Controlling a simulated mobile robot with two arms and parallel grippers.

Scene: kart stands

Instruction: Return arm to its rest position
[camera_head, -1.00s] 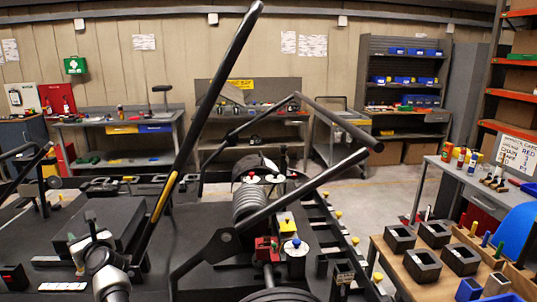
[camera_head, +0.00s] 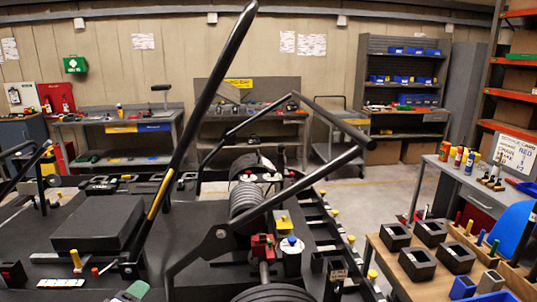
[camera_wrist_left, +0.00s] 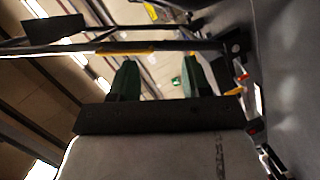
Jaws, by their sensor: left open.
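My left gripper (camera_wrist_left: 158,78) shows in the left wrist view with its two dark green fingers well apart and nothing between them. That view looks up past the fingers at ceiling panels and lights, with a dark bar (camera_wrist_left: 90,50) carrying a yellow stripe crossing behind them. In the head view no full arm is visible; a small green piece (camera_head: 137,290) shows at the bottom edge, and I cannot tell if it is a fingertip. My right gripper is in neither view.
A long black bar (camera_head: 205,95) with a yellow band rises across the kart stand. A flat dark block (camera_head: 98,222) lies on the left deck. A wooden-topped table (camera_head: 408,272) with black square holders stands at right. Benches line the back wall, with open floor before them.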

